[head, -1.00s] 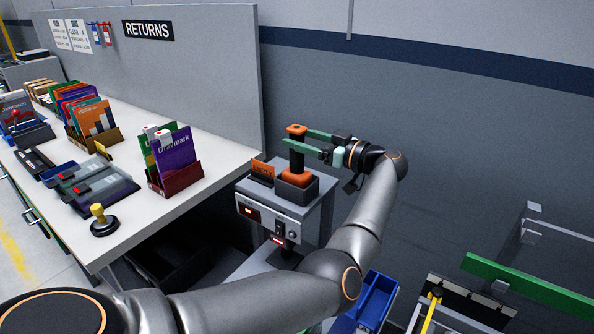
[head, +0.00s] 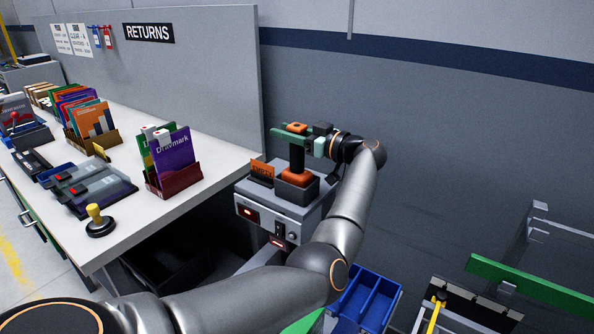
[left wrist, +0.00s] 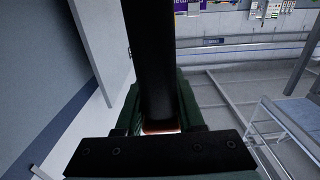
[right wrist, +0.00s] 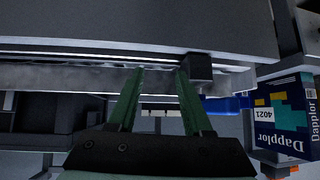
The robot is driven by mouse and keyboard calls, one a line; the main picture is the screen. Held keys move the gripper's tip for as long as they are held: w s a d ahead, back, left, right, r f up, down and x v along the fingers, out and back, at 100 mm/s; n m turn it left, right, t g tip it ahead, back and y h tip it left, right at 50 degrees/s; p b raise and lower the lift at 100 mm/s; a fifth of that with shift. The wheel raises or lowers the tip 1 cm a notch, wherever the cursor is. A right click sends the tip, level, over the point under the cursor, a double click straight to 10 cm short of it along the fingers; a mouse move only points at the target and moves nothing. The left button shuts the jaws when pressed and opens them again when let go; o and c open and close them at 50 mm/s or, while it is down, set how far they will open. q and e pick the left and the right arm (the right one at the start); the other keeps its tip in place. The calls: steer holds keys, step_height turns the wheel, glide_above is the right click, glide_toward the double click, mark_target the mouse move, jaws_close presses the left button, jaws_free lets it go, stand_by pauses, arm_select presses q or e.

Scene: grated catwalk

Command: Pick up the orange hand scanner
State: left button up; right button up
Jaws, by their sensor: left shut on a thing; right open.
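The orange hand scanner (head: 297,158) stands upright in a dark holder (head: 297,191) on a grey cabinet (head: 285,215). It has an orange top, a black handle and an orange base. My left gripper (head: 296,136) reaches it from the right with green fingers, shut around the upper handle just below the orange top. In the left wrist view the black handle (left wrist: 152,60) runs between the fingers. The scanner's base still sits at the holder.
A white desk (head: 120,190) with card holders, a yellow-knobbed stamp (head: 98,220) and trays stands left. A blue bin (head: 368,300) is below the left arm. A grey wall (head: 440,120) lies behind. A Dapplor box (right wrist: 285,115) shows in the right wrist view.

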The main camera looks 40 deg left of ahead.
arm_select(q)
jaws_close()
stand_by(0.8)
